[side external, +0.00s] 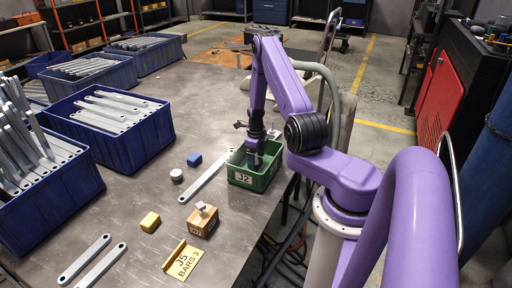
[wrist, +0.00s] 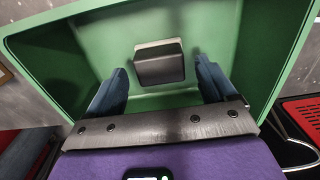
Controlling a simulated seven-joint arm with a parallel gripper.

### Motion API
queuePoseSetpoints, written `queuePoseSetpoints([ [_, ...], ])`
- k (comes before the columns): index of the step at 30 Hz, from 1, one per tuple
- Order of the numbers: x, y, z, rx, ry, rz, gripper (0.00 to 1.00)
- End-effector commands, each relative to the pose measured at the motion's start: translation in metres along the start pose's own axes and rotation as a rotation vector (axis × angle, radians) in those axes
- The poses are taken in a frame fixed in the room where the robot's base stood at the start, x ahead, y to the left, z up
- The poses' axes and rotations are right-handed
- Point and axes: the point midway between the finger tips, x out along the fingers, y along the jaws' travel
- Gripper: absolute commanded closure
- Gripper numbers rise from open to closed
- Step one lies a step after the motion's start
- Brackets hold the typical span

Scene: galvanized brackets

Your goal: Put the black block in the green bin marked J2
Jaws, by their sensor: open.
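The green bin marked J2 (side external: 243,179) stands on the metal table near its right edge, with its label facing the camera. In the wrist view the green bin (wrist: 45,60) fills most of the picture. The black block (wrist: 160,68) lies inside it, with a pale strip along its far edge. My gripper (side external: 254,158) reaches down into the bin. In the wrist view its two blue-grey fingers (wrist: 160,74) are spread apart, with a gap between each finger and the block. The block is hidden in the side view by the bin wall and gripper.
A long flat bar (side external: 206,178) lies just left of the bin. A blue block (side external: 194,160), grey cylinder (side external: 176,177), yellow block (side external: 150,222), wooden block (side external: 202,226) and yellow J5 sign (side external: 183,262) are on the table. Blue crates of bars (side external: 128,150) line the left.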

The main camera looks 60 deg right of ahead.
Motion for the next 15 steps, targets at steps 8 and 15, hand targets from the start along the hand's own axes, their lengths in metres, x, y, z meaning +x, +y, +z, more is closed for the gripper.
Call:
queuePoseSetpoints([
  [8, -0.041, -0.001, 0.001, 0.0, -0.004, -0.004, 0.16],
  [15, -0.083, -0.001, 0.001, -0.001, -0.003, -0.003, 0.16],
])
